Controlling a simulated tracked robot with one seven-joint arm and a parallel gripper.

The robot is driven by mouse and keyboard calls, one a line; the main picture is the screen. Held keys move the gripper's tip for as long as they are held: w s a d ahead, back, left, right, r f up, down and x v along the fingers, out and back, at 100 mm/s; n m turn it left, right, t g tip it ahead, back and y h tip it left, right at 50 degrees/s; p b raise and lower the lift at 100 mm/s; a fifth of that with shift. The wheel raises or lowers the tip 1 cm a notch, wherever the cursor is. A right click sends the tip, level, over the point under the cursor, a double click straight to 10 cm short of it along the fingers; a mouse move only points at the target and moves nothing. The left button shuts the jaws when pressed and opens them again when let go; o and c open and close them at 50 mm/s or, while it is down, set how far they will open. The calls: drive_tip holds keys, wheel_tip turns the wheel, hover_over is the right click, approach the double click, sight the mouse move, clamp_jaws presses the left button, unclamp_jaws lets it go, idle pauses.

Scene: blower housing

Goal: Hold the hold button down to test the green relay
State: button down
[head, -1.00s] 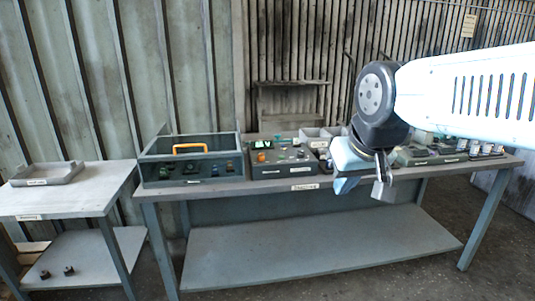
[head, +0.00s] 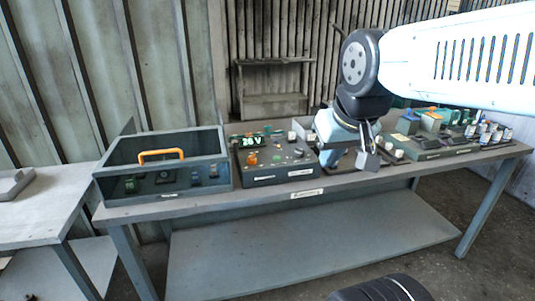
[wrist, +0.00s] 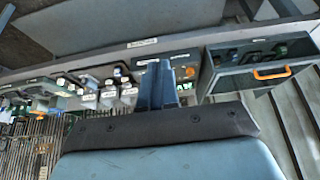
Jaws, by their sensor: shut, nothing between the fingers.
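The dark test box (head: 262,180) stands on the bench with a lit display (head: 253,141) reading about 26 V. Small coloured parts and buttons sit on its top, among them an orange one (head: 251,158). I cannot tell which is the hold button. A small green part (head: 130,185) shows inside the open bin at left; whether it is the green relay is unclear. My gripper (head: 368,160) is shut and empty, right of the test box and apart from it. Its fingers (wrist: 157,85) also show closed in the wrist view.
The open bin (head: 165,200) with an orange handle (head: 161,155) stands left of the test box. Another dark box (head: 440,152) and several small parts fill the bench's right. A side table (head: 40,215) with a tray (head: 12,185) stands at far left. The bench's lower shelf (head: 310,250) is clear.

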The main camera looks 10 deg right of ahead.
drive_tip(key=m+t+y, duration=0.1)
drive_tip(key=m+y, duration=0.5)
drive_tip(key=m, duration=1.3)
hover_over(279, 158)
wheel_tip(279, 158, down, 8)
drive_tip(key=shift+w+r, duration=0.15)
drive_tip(key=shift+w, duration=0.05)
drive_tip(key=shift+f, duration=4.4)
drive_tip(key=shift+s+f, duration=0.1)
drive_tip(key=shift+f, duration=0.65)
